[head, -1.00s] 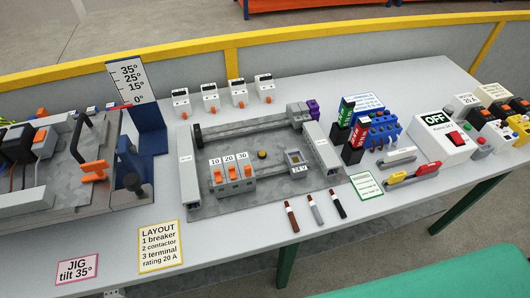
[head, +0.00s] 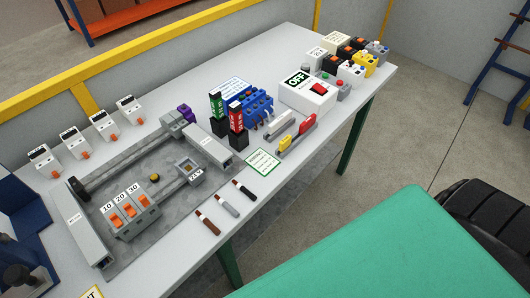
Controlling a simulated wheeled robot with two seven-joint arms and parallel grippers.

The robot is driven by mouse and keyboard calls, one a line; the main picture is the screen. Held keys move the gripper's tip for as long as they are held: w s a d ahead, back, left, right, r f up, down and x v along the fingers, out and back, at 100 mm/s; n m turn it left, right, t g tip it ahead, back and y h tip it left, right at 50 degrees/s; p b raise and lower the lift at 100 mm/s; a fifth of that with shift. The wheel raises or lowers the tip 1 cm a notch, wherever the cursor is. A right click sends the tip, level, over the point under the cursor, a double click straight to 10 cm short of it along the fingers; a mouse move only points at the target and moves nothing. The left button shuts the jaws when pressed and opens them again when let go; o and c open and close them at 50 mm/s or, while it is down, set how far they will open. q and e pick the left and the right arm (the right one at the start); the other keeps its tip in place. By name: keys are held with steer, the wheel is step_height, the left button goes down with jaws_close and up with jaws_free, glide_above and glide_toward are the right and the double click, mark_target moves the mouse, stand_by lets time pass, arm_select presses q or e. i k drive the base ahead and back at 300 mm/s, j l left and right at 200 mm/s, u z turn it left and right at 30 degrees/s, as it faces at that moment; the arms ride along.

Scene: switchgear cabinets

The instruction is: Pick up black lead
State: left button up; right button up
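The black lead (head: 243,190) is a short dark piece lying near the front edge of the grey table. It is the rightmost of three short leads in a row, beside a grey lead (head: 228,205) and a brown lead (head: 207,223). The three lie apart from each other, in front of the mounting plate, and nothing covers the black lead. Neither of my grippers is in view.
The grey mounting plate (head: 133,255) with rails and breakers (head: 130,212) lies left of the leads. A green-bordered card (head: 262,162) lies right of them. An OFF switch box (head: 308,94) stands farther right. A green surface (head: 390,250) fills the lower right.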

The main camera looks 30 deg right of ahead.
mark_target(247, 192)
steer(key=z, duration=0.7)
steer(key=u, duration=1.1)
steer(key=z, duration=1.1)
